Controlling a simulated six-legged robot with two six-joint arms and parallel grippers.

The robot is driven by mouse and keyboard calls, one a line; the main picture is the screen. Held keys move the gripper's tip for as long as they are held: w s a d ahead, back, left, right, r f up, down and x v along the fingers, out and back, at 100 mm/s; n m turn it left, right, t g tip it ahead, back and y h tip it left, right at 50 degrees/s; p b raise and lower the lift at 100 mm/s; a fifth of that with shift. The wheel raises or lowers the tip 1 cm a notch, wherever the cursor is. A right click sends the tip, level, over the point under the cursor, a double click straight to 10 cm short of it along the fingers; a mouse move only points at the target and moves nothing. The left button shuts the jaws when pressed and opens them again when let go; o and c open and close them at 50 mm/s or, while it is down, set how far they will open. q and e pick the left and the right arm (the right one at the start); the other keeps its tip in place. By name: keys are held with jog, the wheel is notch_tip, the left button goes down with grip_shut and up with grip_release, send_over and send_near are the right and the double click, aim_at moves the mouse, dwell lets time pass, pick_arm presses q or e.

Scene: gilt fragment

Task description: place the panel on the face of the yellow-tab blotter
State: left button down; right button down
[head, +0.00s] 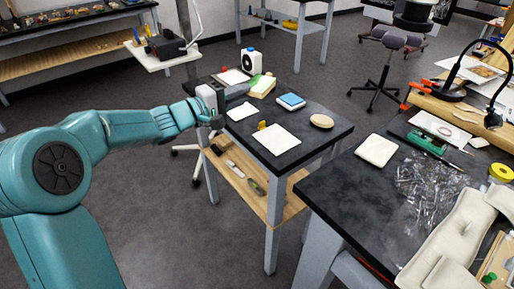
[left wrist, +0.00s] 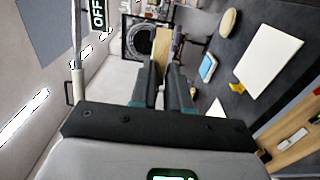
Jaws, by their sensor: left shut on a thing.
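The yellow-tab blotter (head: 277,139) is a white sheet lying flat on the dark table, with a small yellow tab (head: 262,125) at its edge. It also shows in the left wrist view (left wrist: 266,57), with its face bare. My left gripper (head: 240,91) is above the far left part of this table, beyond the blotter and apart from it. In the left wrist view its dark fingers (left wrist: 168,80) are shut on a narrow tan piece, which appears to be the panel (left wrist: 161,46). My right gripper is not in view.
A smaller white sheet (head: 241,111), a blue-topped box (head: 291,101) and a tan oval (head: 321,121) lie near the blotter. A white bottle (head: 251,61) stands at the back. A cluttered dark bench (head: 345,205) is at the right.

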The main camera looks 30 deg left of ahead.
pick_arm(q)
notch_tip(320, 180, down, 19)
jog(key=shift+b, duration=0.3)
jog(key=shift+s+f, duration=0.1)
jog(key=shift+f, duration=0.05)
jog(key=shift+f+b, duration=0.35)
jog(key=shift+b, duration=0.25)
jog(key=c, duration=1.5)
grip_release()
jog(key=o, duration=0.4)
